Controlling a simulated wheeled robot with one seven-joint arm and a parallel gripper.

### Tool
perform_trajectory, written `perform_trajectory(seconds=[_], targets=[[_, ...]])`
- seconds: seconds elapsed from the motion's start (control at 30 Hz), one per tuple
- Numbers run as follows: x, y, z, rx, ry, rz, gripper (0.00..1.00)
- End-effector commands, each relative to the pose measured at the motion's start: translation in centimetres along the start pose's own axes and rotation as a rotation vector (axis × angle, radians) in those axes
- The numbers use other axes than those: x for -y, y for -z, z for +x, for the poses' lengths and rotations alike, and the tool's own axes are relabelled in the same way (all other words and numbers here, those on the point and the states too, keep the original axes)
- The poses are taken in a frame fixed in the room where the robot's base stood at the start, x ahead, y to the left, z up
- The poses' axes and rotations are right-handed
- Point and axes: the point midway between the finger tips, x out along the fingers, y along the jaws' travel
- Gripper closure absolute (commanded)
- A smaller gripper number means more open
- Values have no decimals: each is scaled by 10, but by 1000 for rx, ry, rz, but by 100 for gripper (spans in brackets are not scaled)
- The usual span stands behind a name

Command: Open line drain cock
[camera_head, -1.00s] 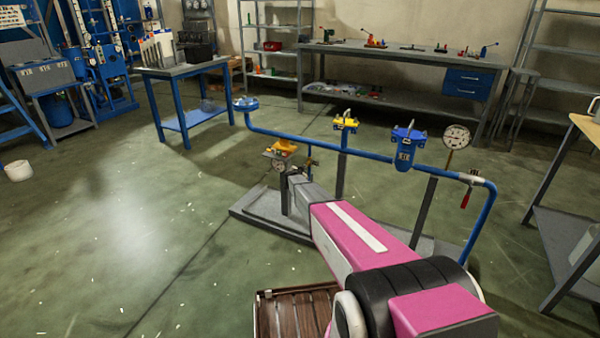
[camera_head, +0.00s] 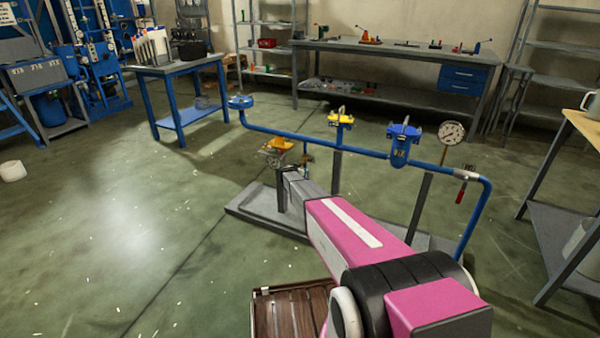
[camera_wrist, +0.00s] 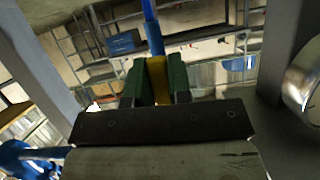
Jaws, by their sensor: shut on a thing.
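The blue line (camera_head: 350,151) runs across its stand, with a short blue drop pipe (camera_head: 305,160) left of centre. In the wrist view a blue pipe (camera_wrist: 153,38) ends at a narrow yellow piece (camera_wrist: 158,80), which looks like the cock's handle. My gripper (camera_wrist: 157,85) has its green fingers on either side of this piece, shut on it. In the head view my arm (camera_head: 345,222) reaches to the drop pipe. An orange part (camera_head: 281,144) shows at its end, and I cannot tell what it belongs to. The fingers are too small or hidden to make out there.
The line carries a yellow-topped fitting (camera_head: 341,119), a blue filter (camera_head: 402,142), a gauge (camera_head: 452,132) and a red-handled valve (camera_head: 461,190). Grey posts stand on the base (camera_head: 255,205). A blue table (camera_head: 180,100) is behind.

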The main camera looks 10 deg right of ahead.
Motion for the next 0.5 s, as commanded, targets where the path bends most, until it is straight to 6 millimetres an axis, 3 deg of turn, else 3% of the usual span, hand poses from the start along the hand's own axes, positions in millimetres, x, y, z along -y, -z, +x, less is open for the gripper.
perform_trajectory(seconds=[0.13,0.17,0.2,0.5], targets=[[-1,0,0,-1,-2,1,100],[-1,0,0,-1,-2,1,71],[-1,0,0,-1,-2,1,58],[0,0,0,-1,0,1,55]])
